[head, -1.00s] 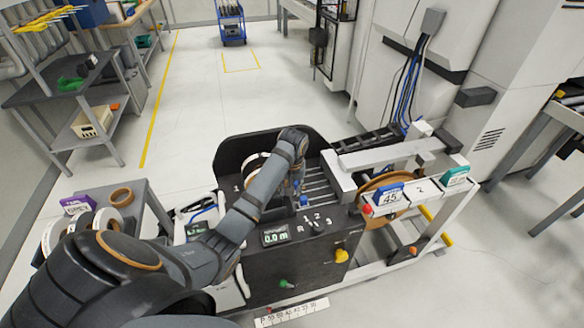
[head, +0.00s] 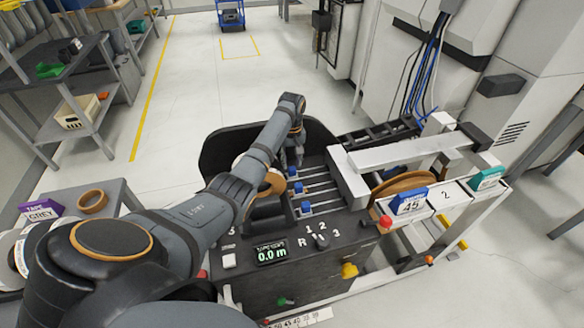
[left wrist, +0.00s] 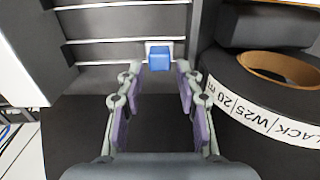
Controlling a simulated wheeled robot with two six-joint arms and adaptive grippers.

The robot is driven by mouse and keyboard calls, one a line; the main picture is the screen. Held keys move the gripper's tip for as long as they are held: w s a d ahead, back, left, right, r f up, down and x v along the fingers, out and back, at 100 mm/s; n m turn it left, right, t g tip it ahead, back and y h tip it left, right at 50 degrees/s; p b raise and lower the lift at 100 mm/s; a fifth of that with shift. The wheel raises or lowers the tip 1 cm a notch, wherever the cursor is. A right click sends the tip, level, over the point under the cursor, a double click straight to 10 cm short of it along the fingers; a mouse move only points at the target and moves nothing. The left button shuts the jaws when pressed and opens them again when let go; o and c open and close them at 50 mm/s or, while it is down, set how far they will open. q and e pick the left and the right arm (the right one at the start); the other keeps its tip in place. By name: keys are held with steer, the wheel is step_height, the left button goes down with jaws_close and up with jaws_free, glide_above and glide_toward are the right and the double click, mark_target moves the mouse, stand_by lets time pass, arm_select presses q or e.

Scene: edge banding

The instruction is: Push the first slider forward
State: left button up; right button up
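Three small blue sliders sit on parallel metal rails in the machine's black top: a near one (head: 305,207), a middle one (head: 298,187) and a far one (head: 292,171). My left gripper (head: 293,158) is at the far end of the rails, pointing down by the far slider. In the left wrist view, a blue slider (left wrist: 160,58) on a rail lies just ahead of my left gripper (left wrist: 160,72), in line with the gap between the fingertips. The fingers are open with nothing held; contact with the slider is not clear. My right gripper is not in view.
A black tape roll (left wrist: 275,95) lies close to the right finger in the left wrist view. The control panel has a green-lit display (head: 270,253) and a knob (head: 322,241). A white beam (head: 410,151) stands right of the rails.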

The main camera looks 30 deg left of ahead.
mark_target(292, 168)
arm_select(q)
step_height(292, 168, down, 4)
steer(key=shift+d+r, duration=0.1)
steer(key=shift+r, duration=0.1)
steer(key=shift+f, duration=0.2)
steer(key=shift+c, duration=1.3)
steer(key=c, duration=0.5)
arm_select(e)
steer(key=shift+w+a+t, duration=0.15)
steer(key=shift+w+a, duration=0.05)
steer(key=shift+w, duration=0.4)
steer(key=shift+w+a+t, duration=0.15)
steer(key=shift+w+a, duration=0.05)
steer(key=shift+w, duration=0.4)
